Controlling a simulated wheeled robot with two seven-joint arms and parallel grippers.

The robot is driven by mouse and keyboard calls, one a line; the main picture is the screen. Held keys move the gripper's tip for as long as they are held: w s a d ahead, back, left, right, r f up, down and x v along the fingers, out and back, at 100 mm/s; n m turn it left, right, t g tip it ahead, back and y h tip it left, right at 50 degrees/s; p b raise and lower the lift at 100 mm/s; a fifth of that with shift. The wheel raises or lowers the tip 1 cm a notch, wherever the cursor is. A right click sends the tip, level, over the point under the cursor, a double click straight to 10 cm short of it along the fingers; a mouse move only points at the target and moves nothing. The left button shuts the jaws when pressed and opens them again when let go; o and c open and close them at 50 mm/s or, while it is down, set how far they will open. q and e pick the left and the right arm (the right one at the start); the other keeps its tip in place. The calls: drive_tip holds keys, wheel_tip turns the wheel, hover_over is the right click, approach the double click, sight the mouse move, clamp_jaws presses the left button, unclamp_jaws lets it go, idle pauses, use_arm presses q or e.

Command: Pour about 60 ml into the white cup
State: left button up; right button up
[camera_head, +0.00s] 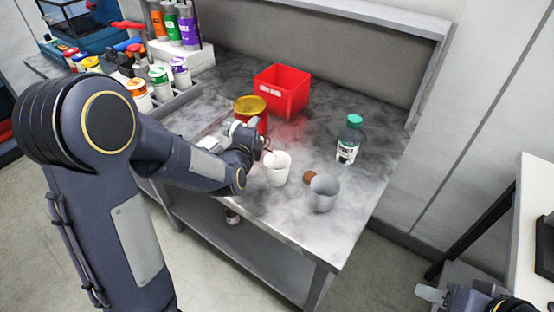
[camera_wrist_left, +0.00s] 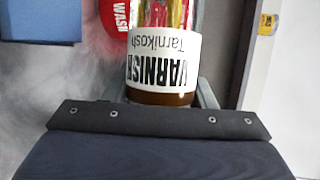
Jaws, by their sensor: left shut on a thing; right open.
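The white cup (camera_head: 278,172) stands upright on the marbled bench top. My left gripper (camera_head: 262,148) is just behind and left of its rim, and its own arm partly hides it. In the left wrist view it is shut on a bottle (camera_wrist_left: 163,62) with a white VARNISH label, seen upside down, and brown liquid at the end near the palm. In the head view the bottle is mostly hidden, so I cannot tell its tilt or whether anything flows. The cup's contents are not clear. My right gripper (camera_head: 455,298) is open and empty at the lower right, off the bench.
A grey cup (camera_head: 323,195) and a small brown disc (camera_head: 310,177) are right of the white cup. A green-capped bottle (camera_head: 348,142) stands farther right. A yellow-lidded red jar (camera_head: 249,106) and a red bin (camera_head: 283,90) are behind. The right bench top is fairly clear.

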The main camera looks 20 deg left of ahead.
use_arm(q)
drive_tip(key=shift+r+m, duration=0.35)
drive_tip(key=shift+m, duration=0.05)
idle(1.5)
drive_tip(key=shift+w+a+f+n+b, duration=0.1)
drive_tip(key=shift+a+f+n+b, duration=0.15)
drive_tip(key=shift+f+n, duration=0.2)
drive_tip(key=shift+a+f+n+b, duration=0.1)
drive_tip(key=shift+f+n+b, duration=0.25)
drive_tip(key=shift+f, duration=0.15)
drive_tip(key=shift+a+r+n+g+h, duration=0.2)
drive_tip(key=shift+a+n+g+h, duration=0.15)
drive_tip(key=shift+n+g+h, duration=0.35)
drive_tip(key=shift+d+r+n, duration=0.1)
drive_tip(key=shift+d+n, duration=0.05)
drive_tip(key=shift+n, duration=0.25)
idle(0.5)
